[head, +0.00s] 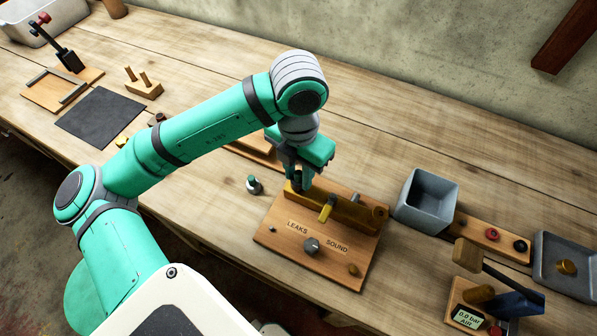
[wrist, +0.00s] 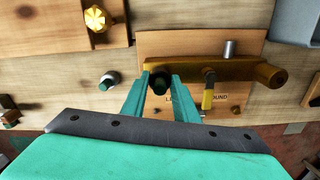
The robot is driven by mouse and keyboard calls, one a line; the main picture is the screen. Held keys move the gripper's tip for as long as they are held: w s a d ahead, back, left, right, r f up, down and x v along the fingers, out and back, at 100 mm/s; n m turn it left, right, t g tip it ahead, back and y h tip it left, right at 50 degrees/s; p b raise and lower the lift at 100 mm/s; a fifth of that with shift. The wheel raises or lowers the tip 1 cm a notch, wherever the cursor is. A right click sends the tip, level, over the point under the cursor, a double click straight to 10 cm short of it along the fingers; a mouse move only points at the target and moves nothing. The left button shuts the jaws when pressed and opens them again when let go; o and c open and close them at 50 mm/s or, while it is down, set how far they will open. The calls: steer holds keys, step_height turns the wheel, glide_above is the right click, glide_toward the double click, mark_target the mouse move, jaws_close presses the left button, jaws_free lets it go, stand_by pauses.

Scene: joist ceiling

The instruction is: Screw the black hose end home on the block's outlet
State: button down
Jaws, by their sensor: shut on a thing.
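The brass block (head: 352,213) lies across a wooden board (head: 283,243) marked LEAKS and SOUND. It carries a yellow lever (head: 326,211) and also shows in the wrist view (wrist: 237,72). My gripper (head: 302,178) points down at the block's left end, its fingers shut on the black hose end (wrist: 160,83). In the wrist view the hose end shows as a dark round piece between the two fingertips, against the left part of the block. The outlet is hidden there, so I cannot tell how far the hose end is seated.
A small dark fitting with a green part (head: 253,185) stands left of the board. A grey bin (head: 427,202) is close to the right, with a gauge reading 0.0 bar (head: 467,318) at front right. The bench in front of the left fixtures is mostly clear.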

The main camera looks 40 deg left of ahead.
steer(key=shift+f, duration=0.1)
steer(key=shift+m, duration=1.6)
steer(key=m, duration=0.3)
steer(key=c, duration=1.3)
jaws_free()
steer(key=n, duration=0.6)
